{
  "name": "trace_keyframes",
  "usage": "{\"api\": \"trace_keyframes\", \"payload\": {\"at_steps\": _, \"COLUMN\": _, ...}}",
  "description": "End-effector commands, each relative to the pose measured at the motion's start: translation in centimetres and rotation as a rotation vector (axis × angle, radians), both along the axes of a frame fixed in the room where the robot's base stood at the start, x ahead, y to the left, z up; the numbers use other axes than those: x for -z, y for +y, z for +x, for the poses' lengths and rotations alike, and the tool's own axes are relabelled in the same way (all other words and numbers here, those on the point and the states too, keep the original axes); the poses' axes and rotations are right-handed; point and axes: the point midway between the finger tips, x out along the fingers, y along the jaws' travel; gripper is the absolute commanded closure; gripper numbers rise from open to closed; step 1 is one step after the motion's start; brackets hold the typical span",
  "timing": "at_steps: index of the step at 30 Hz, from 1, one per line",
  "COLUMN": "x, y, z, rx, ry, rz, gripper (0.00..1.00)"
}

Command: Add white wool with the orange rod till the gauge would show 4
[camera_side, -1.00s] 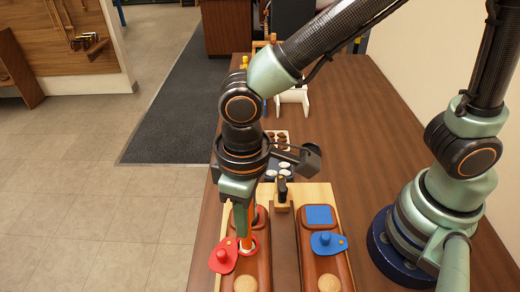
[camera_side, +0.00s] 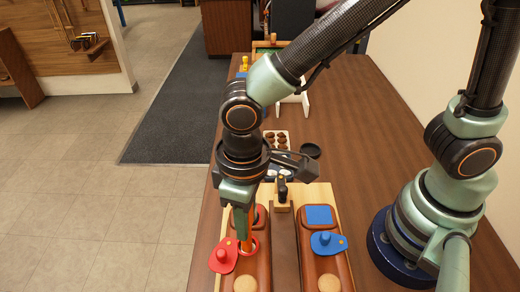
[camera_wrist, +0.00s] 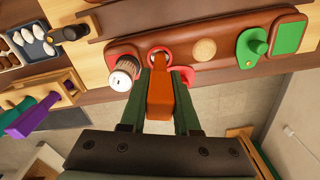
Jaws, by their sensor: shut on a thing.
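My gripper (camera_side: 243,224) is shut on the orange rod (camera_wrist: 160,99), which stands roughly upright between the fingers. The rod's lower end is at the red-ringed hole (camera_wrist: 160,53) in the reddish-brown saddle panel (camera_side: 264,270) on the left. How deep it reaches is hidden. The red lid (camera_side: 223,256) lies swung aside, left of the hole. White wool wads (camera_wrist: 32,41) lie in a dark tray, which my arm partly hides in the side view. A knurled brown cylinder with a white face (camera_wrist: 122,80) stands beside the hole in the wrist view; its marking is too small to read.
A second panel with a blue lid (camera_side: 327,242) and a blue pad (camera_side: 319,215) lies to the right. A black-topped peg (camera_side: 283,190) stands between the panels.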

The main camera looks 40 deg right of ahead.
Motion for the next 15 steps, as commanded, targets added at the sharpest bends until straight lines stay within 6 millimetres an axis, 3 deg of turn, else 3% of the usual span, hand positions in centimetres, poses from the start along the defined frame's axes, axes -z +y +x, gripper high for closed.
{"api": "trace_keyframes", "payload": {"at_steps": 10, "x": 0.20, "y": -0.06, "z": -0.08, "rx": 0.000, "ry": 0.002, "rz": -0.002, "gripper": 1.00}}
{"api": "trace_keyframes", "payload": {"at_steps": 15, "x": -0.62, "y": -0.01, "z": -0.03, "rx": 0.000, "ry": 0.001, "rz": 0.000, "gripper": 1.00}}
